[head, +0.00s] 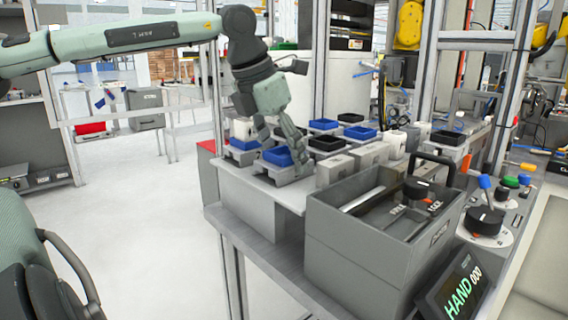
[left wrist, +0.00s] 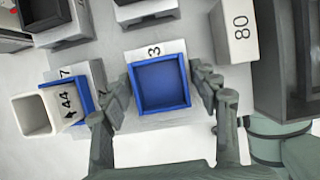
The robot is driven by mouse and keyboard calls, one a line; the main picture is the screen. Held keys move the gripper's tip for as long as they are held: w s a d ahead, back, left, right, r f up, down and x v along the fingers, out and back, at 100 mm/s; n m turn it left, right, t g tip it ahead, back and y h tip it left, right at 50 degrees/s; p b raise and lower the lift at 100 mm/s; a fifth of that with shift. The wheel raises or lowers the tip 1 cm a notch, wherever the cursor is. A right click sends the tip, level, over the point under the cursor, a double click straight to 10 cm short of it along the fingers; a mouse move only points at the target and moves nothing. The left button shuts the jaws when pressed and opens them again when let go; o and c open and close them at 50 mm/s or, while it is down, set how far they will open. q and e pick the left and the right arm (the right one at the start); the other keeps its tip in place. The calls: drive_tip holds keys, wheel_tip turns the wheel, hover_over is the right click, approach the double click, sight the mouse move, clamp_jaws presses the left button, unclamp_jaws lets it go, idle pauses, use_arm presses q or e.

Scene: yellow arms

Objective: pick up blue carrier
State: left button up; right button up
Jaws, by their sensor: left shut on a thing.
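The blue carrier (left wrist: 160,84) is a small square open tray. In the left wrist view it sits at a light grey stand marked 3 (left wrist: 154,52). My left gripper (left wrist: 163,95) has one finger on each side of the carrier and is shut on it. In the head view my left gripper (head: 291,142) reaches down from above to the blue carrier (head: 277,157) at the near side of the table. I cannot tell whether the carrier is clear of its stand. My right gripper is in neither view.
Another blue carrier (left wrist: 82,97) with a white square cup (left wrist: 31,116) stands close on the left. A block marked 80 (left wrist: 236,30) is at the right. A large grey box (head: 375,235) with a handle stands in front. Black carriers (head: 327,143) stand behind.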

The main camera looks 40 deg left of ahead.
use_arm(q)
drive_tip(key=c, duration=0.4)
drive_tip(key=shift+r, duration=0.15)
